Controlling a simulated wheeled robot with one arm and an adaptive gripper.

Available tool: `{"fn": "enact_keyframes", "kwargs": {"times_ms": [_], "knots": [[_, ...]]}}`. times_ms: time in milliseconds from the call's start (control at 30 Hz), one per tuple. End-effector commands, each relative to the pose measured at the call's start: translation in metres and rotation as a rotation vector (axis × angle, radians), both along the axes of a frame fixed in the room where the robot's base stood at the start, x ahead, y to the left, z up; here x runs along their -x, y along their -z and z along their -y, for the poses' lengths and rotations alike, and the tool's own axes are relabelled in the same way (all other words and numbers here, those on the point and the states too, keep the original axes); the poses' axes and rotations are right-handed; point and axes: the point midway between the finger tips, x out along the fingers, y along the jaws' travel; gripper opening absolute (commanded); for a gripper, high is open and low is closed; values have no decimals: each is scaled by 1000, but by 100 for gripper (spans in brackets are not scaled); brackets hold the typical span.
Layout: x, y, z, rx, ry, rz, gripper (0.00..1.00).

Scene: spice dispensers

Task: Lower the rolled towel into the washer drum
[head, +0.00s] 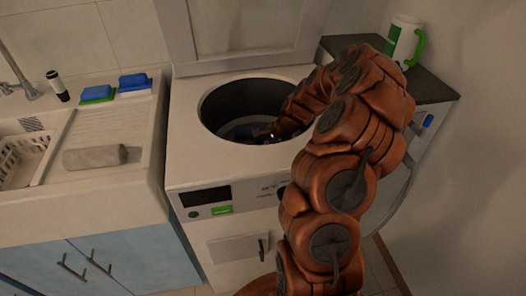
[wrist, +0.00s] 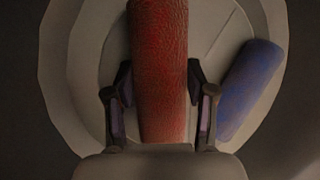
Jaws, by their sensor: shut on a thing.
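My gripper (head: 264,134) reaches through the round top opening of the washer (head: 186,172), into the drum (head: 222,108). In the wrist view my gripper (wrist: 162,98) is shut on a red rolled towel (wrist: 160,50), one finger on each side. The drum's pale inside (wrist: 90,40) lies beyond it. A blue rolled towel (wrist: 250,88) lies tilted in the drum, right of the red one and apart from it. In the head view the red towel is hidden. I cannot tell whether it touches the drum's bottom. A grey rolled towel (head: 95,157) lies on the sink's drainboard.
The washer's lid (head: 245,30) stands open behind the opening. A white basket (head: 22,160) is in the sink at left. Blue and green sponges (head: 134,81) and a dark bottle (head: 57,86) stand behind the drainboard. A white and green jug (head: 402,40) stands on the right counter.

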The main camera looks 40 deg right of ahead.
Motion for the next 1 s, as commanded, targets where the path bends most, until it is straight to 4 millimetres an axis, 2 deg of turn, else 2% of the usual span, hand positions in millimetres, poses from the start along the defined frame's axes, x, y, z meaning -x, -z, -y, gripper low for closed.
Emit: {"fn": "enact_keyframes", "kwargs": {"times_ms": [167, 200, 433, 767, 867, 1000], "knots": [[0, 0, 0, 0, 0, 0, 10], [0, 0, 0, 0, 0, 0, 59], [0, 0, 0, -1, 1, 0, 83], [0, -1, 0, -1, 0, -1, 84], [2, -5, 2, -1, 1, 0, 84], [8, -21, 9, 0, 1, 1, 84]]}}
